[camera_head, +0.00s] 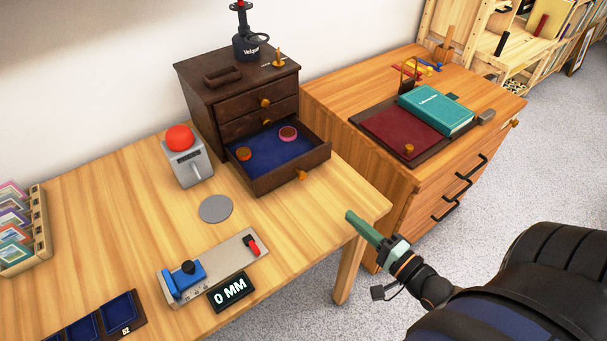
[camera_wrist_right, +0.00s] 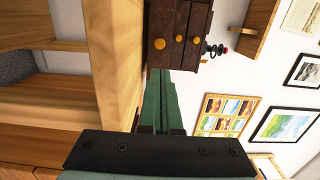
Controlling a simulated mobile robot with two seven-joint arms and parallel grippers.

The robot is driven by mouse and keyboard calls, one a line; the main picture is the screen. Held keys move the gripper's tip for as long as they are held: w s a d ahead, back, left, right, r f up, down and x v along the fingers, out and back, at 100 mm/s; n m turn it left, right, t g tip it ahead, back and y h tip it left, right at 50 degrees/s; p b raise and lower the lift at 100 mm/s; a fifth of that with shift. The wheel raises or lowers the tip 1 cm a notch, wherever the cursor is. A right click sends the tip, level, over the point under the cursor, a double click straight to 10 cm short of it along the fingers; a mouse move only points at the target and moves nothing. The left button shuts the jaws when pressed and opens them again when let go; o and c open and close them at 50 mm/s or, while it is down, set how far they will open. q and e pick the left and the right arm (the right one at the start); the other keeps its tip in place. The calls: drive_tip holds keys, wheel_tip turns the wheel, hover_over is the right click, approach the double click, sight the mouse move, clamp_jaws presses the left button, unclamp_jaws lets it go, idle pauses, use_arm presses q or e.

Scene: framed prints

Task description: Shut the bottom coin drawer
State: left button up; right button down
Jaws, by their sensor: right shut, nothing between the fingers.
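The dark brown coin cabinet (camera_head: 208,103) stands at the back of the light wooden table. Its bottom drawer (camera_head: 292,172) is pulled out toward the front, with a blue lining and two round coin-like pieces (camera_head: 288,133) inside. The drawer's orange knob (camera_head: 301,174) faces front right. The drawers above it look shut. My right gripper (camera_head: 362,224), with green fingers, is shut and empty, in front of and to the right of the drawer, apart from it. In the right wrist view the fingers (camera_wrist_right: 163,100) point toward the cabinet (camera_wrist_right: 187,20), which appears sideways. My left gripper is not in view.
A grey box with a red dome (camera_head: 187,157) stands left of the drawer, and a grey disc (camera_head: 215,209) lies in front. A measuring device (camera_head: 215,268) is nearer the front. A second wooden desk (camera_head: 406,187) stands close on the right.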

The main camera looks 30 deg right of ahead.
sight(305, 177)
drive_tip(key=shift+w+a, duration=0.1)
drive_tip(key=shift+w, duration=0.4)
drive_tip(key=w, duration=0.4)
drive_tip(key=w+a, duration=0.1)
drive_tip(key=w, duration=0.6)
drive_tip(key=shift+w+a+f, duration=0.1)
drive_tip(key=shift+w+a, duration=0.2)
drive_tip(key=shift+a, duration=0.05)
drive_tip(key=shift+w+a, duration=0.15)
drive_tip(key=shift+w, duration=0.5)
drive_tip(key=shift+w+b, duration=0.15)
drive_tip(key=shift+b, duration=0.15)
